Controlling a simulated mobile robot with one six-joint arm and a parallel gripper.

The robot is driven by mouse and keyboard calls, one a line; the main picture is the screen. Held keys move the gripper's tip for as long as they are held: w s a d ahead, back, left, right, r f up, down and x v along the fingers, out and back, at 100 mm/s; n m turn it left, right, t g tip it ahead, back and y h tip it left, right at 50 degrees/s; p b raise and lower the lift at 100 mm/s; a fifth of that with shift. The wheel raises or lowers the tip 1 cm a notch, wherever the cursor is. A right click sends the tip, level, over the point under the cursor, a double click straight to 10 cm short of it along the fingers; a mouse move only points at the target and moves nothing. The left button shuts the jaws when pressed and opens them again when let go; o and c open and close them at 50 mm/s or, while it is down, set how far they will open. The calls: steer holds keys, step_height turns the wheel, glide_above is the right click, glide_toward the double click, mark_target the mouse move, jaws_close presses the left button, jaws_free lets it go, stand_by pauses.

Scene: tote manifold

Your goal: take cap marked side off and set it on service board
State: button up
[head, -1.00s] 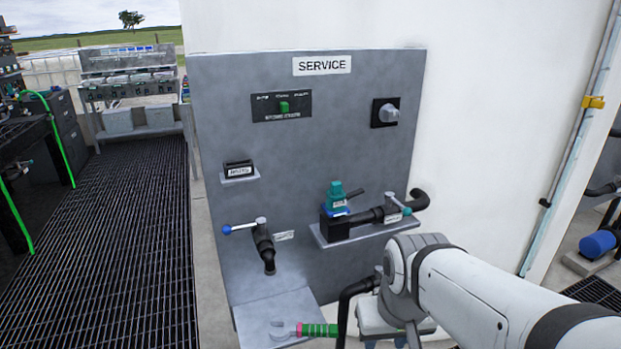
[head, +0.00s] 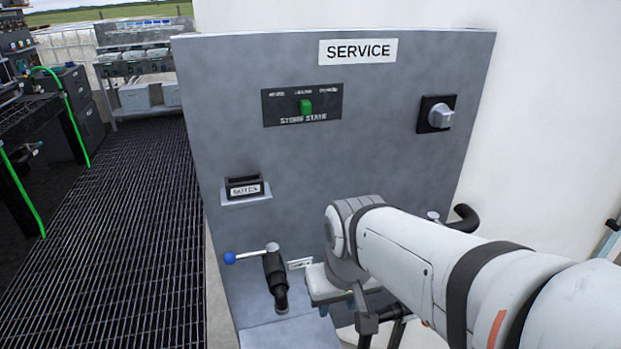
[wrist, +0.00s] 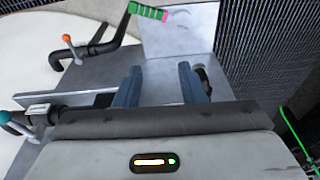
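The grey service board (head: 215,100), headed by a SERVICE sign (head: 358,51), stands in front of my arm in the head view. No cap marked side can be made out now; my arm covers the area of the board's right shelf, where a teal-topped fitting showed earlier. My gripper (wrist: 159,85) is open in the wrist view, its two blue fingers apart with nothing held between them.
A blue-knobbed valve (head: 275,275) and a small holder (head: 244,187) project from the board's left side. The wrist view shows an orange-tipped lever (wrist: 67,40) on a black pipe and a teal-tipped lever (wrist: 6,117). Floor grating (head: 110,220) lies open at left.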

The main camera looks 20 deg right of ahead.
steer(key=shift+o, duration=0.7)
steer(key=shift+w+d+r, duration=0.1)
steer(key=shift+w+r, duration=0.05)
steer(key=shift+o, duration=1.1)
steer(key=w+d+r+t+p, duration=0.1)
steer(key=w+d+r+p, duration=0.2)
steer(key=w+r, duration=0.3)
steer(key=shift+w+r+p, duration=0.2)
steer(key=shift+w+p, duration=0.35)
steer(key=shift+p, duration=0.25)
steer(key=w+d+r+t+p, duration=0.1)
steer(key=w+d+r+p, duration=0.2)
steer(key=w+d+r, duration=0.35)
steer(key=shift+w+d+f+p, duration=0.2)
steer(key=shift+w+d+f, duration=0.5)
steer(key=shift+f, duration=0.75)
steer(key=shift+w+d+f+p, duration=0.2)
steer(key=shift+w+d+f, duration=0.5)
steer(key=shift+f, duration=0.8)
steer(key=shift+w+d+f+p, duration=0.2)
steer(key=shift+w+d+f, duration=0.2)
steer(key=shift+w+f, duration=0.8)
